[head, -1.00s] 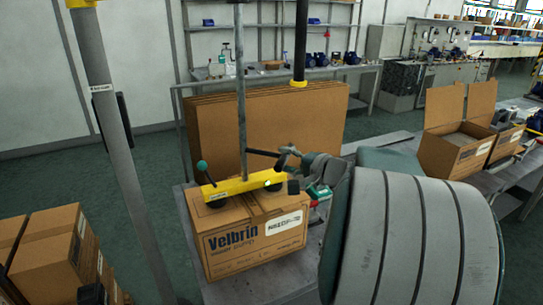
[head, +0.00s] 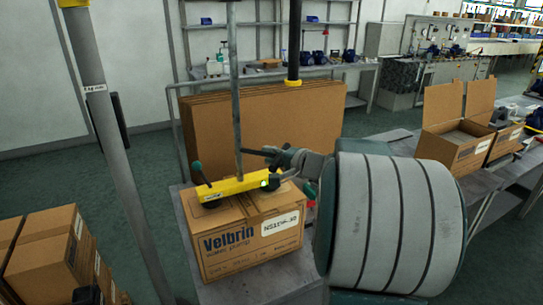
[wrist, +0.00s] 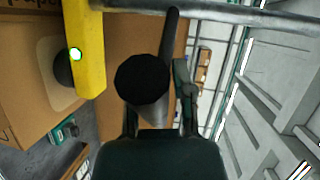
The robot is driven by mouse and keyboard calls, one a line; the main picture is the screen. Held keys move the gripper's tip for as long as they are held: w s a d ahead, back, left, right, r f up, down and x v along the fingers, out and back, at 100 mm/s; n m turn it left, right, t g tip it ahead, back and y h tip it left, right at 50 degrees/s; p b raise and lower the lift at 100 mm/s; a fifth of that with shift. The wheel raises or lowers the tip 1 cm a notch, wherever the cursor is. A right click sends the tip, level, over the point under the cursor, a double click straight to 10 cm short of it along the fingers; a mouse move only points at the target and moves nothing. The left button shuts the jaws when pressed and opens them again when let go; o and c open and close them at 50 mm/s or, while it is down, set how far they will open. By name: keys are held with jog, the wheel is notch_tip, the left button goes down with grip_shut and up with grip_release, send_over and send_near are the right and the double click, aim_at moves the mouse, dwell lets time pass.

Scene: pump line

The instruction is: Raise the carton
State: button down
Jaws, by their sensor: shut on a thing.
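The carton (head: 228,245) is a closed brown "Velbrin" water pump box on a grey bench in the head view; no gap shows beneath it. A yellow lifter bar (head: 238,187) with dark suction cups lies across its top, hanging from a grey vertical tube (head: 236,90). In the wrist view a green light glows on the yellow bar (wrist: 88,50), and a cup touches the carton (wrist: 25,105). My gripper (head: 280,158) is at the lifter's right side, shut on its dark handle (wrist: 142,80). The handle's round end hides part of the fingers.
Flat brown cardboard sheets (head: 265,130) stand behind the carton. A grey post (head: 110,130) rises at left, near stacked cartons (head: 45,250). Open cartons (head: 455,140) stand on the right bench. Green floor (head: 145,165) is clear between post and bench.

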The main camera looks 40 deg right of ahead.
notch_tip(320, 180, up, 7)
jog(key=d, duration=0.1)
jog(key=shift+d+h, duration=0.25)
jog(key=shift+h, duration=0.05)
jog(key=c, duration=0.7)
grip_release()
jog(key=shift+c, duration=0.2)
jog(key=shift+o, duration=0.6)
jog(key=shift+s+d, duration=0.15)
jog(key=shift+d+f, duration=0.1)
